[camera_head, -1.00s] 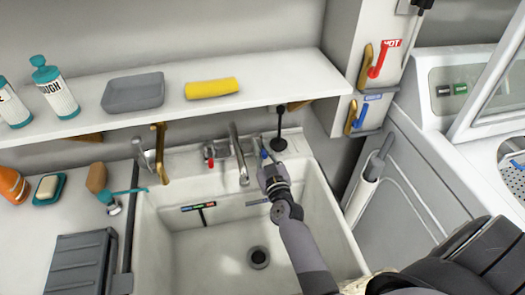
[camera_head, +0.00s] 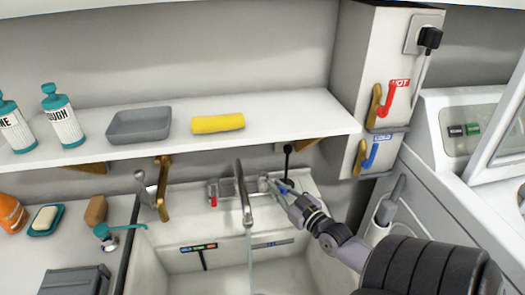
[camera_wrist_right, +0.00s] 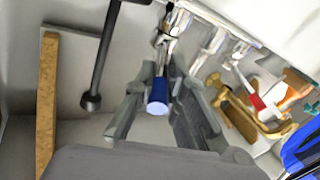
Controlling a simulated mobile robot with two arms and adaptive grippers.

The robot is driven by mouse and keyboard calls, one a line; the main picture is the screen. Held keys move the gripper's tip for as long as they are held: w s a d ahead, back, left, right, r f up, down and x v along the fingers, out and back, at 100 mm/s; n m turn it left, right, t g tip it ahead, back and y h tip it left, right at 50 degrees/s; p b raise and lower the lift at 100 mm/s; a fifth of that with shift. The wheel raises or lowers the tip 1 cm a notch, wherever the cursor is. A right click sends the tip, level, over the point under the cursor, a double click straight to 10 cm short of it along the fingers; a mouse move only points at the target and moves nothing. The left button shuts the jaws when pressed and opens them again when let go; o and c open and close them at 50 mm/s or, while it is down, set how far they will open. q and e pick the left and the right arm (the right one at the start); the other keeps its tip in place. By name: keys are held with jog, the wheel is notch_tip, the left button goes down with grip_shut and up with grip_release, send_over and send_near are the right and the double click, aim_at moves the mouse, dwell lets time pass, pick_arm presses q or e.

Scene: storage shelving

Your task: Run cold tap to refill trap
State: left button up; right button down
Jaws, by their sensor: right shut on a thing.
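The sink faucet has a grey spout (camera_head: 243,190) over the white sink (camera_head: 185,262). A thin pale stream of water (camera_head: 249,250) falls from the spout. The hot tap handle with a red tip (camera_head: 213,198) is left of the spout. The cold tap handle with a blue tip (camera_wrist_right: 157,95) is right of the spout. My right gripper (camera_head: 285,193) is at the cold tap, shut on its handle; in the wrist view the blue tip lies between the two fingers. My left gripper is not in view.
A shelf (camera_head: 285,125) with a grey tray (camera_head: 139,124), yellow roll (camera_head: 217,123) and bottles overhangs the back. A red HOT lever (camera_head: 389,98) and a blue lever (camera_head: 371,155) are on the right wall box. A dark rod (camera_head: 287,160) stands behind the cold tap.

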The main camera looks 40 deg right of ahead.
aim_at(279, 187)
jog(key=shift+f, duration=0.15)
jog(key=c, duration=1.7)
grip_release()
jog(key=shift+o, duration=0.2)
notch_tip(279, 187, up, 10)
jog(key=shift+r, duration=0.1)
jog(key=shift+s+a, duration=0.1)
